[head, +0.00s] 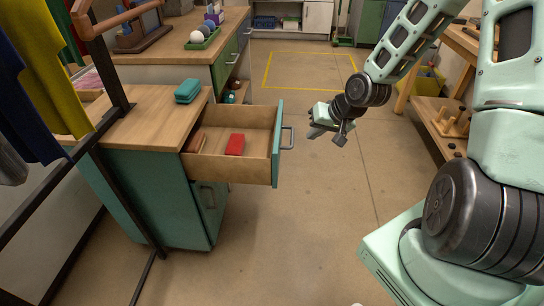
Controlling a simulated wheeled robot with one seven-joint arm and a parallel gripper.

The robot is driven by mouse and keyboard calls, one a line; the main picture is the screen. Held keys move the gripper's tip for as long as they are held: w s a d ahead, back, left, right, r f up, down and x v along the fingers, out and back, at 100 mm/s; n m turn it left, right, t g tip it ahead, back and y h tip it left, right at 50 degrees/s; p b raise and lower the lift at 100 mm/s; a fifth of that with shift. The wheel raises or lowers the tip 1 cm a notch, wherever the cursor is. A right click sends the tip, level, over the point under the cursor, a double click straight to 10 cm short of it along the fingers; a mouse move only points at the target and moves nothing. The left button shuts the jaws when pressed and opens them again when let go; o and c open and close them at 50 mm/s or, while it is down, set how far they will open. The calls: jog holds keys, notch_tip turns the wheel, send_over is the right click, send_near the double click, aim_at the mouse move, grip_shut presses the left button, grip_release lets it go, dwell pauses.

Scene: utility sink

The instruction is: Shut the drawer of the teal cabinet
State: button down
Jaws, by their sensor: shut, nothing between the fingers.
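The teal cabinet (150,195) stands at the left with a wooden top. Its drawer (230,168) is pulled out to the right, with a teal front and a grey bar handle (287,137) on its outer face. Inside the drawer lie a red box (235,145) and a brownish item (196,142) near the cabinet side. My gripper (326,135) is in the air to the right of the drawer front, apart from the handle. It is shut and holds nothing.
A teal case (188,91) lies on the cabinet top. A dark clothes rack (100,60) with hanging garments stands in front at the left. A wooden shelf unit (440,115) is at the right. The floor between is clear.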

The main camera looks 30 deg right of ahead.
jog(key=w+a+f+m+b, duration=0.1)
jog(key=w+a+f, duration=0.2)
jog(key=w+f, duration=0.5)
jog(key=shift+w+a+f+t, duration=0.15)
jog(key=shift+a+f+t, duration=0.1)
jog(key=shift+f+t, duration=0.25)
jog(key=shift+b, duration=0.3)
